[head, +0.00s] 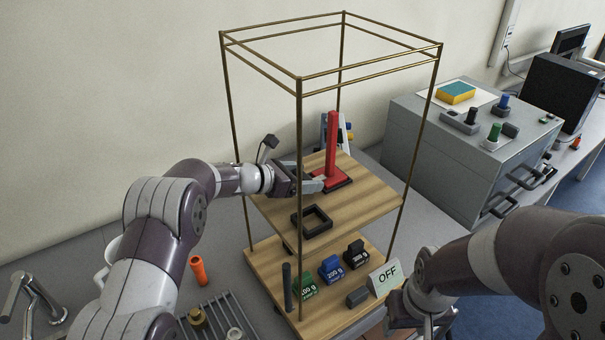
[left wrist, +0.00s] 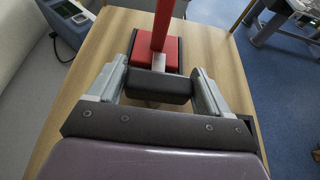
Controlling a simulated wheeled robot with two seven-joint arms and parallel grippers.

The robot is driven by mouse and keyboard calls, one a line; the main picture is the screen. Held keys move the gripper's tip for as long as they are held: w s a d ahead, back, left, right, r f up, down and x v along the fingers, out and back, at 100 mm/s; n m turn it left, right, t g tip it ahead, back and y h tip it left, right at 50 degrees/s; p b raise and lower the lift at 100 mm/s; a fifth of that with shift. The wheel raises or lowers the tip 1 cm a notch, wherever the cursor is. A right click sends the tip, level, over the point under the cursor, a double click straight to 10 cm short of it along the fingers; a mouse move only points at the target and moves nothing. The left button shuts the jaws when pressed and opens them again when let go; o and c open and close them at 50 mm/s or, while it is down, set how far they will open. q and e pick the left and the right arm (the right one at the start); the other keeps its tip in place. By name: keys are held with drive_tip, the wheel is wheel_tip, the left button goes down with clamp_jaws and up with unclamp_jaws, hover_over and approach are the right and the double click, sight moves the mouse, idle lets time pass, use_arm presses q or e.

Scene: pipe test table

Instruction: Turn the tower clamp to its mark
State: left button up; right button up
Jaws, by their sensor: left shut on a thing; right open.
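A red tower (head: 332,140) with an upright post and a red base (left wrist: 150,48) stands on the upper wooden shelf. A dark block (left wrist: 158,86) joins the base through a short silver stem on the side facing my left gripper; it looks like the clamp's handle. My left gripper (head: 317,182) is level with the tower's base, and in the left wrist view its fingers (left wrist: 158,92) are shut on the dark block from both sides. I cannot make out a mark. My right gripper (head: 412,312) is open at the lower right, by the OFF sign, away from the tower.
Brass rods frame the shelves. An empty dark square frame (head: 311,222) lies on the upper shelf (head: 375,197). Below are several labelled weights, including a blue one (head: 331,268), and the OFF sign (head: 386,278). A grey cabinet (head: 440,160) stands right; an orange cylinder (head: 198,270) stands left.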

idle(0.4)
use_arm(q)
drive_tip(key=o, duration=1)
drive_tip(key=shift+c, duration=0.2)
drive_tip(key=shift+d, duration=0.1)
drive_tip(key=shift+a, duration=0.2)
drive_tip(key=b+v, duration=0.3)
drive_tip(key=v, duration=0.3)
drive_tip(key=shift+s+a, duration=0.1)
drive_tip(key=shift+a, duration=0.05)
drive_tip(key=shift+s+a+r, duration=0.25)
drive_tip(key=shift+a, duration=0.05)
drive_tip(key=shift+w+d, duration=0.1)
